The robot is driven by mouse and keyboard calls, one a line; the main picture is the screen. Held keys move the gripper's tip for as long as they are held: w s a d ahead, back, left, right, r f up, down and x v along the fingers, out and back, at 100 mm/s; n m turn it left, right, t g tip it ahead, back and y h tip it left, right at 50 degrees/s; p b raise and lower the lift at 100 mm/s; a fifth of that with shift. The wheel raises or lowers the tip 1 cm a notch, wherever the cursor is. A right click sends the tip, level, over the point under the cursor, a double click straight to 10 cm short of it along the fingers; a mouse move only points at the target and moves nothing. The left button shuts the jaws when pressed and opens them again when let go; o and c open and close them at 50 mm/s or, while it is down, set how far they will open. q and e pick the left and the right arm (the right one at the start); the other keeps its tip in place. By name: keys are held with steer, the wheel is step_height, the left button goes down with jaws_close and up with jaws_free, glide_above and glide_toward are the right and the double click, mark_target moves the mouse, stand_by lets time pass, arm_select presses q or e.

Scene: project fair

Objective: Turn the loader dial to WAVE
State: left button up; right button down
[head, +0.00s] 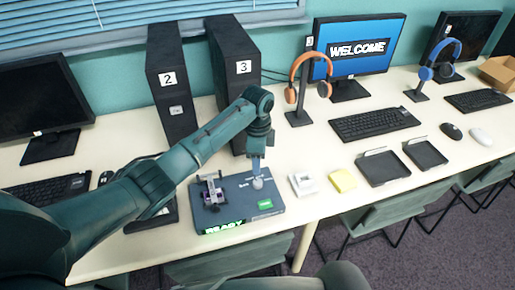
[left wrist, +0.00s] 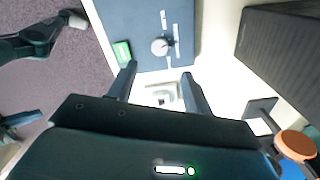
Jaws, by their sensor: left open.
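The loader (head: 240,205) is a flat blue-grey box on the table, with a lit READY display (head: 222,227) on its front. Its round grey dial (head: 258,183) sits on the right part of the top, and the dial also shows in the left wrist view (left wrist: 160,46). Pale label marks surround the dial, too small to read. My left gripper (head: 257,167) is just above and behind the dial; in the left wrist view its two fingers (left wrist: 158,82) are apart with nothing between them, short of the dial. My right gripper is out of view.
A white device (head: 303,184) and a yellow block (head: 343,180) lie to the right. Computer towers (head: 172,85) stand behind.

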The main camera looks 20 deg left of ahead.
arm_select(q)
steer(key=shift+r, duration=1.7)
steer(key=s+d+f+n+t+h, duration=0.1)
steer(key=s+d+f+n, duration=0.2)
steer(key=s, duration=0.5)
steer(key=s+d+f+n+h, duration=0.1)
steer(key=s+f+n, duration=0.1)
steer(key=s+f, duration=0.4)
steer(key=s+a+r+n+t+y, duration=0.15)
steer(key=s+a+n, duration=0.25)
steer(key=s, duration=0.5)
steer(key=s+a+r+n+t, duration=0.1)
steer(key=s+a+r+n, duration=0.3)
steer(key=s, duration=0.5)
steer(key=w+d+f+t+h, duration=0.2)
steer(key=w+d+f+t, duration=0.3)
steer(key=f, duration=0.4)
steer(key=shift+w+t, duration=0.3)
steer(key=shift+t, duration=0.55)
steer(key=shift+d+h, duration=0.1)
steer(key=shift+h, duration=0.15)
steer(key=shift+c, duration=0.5)
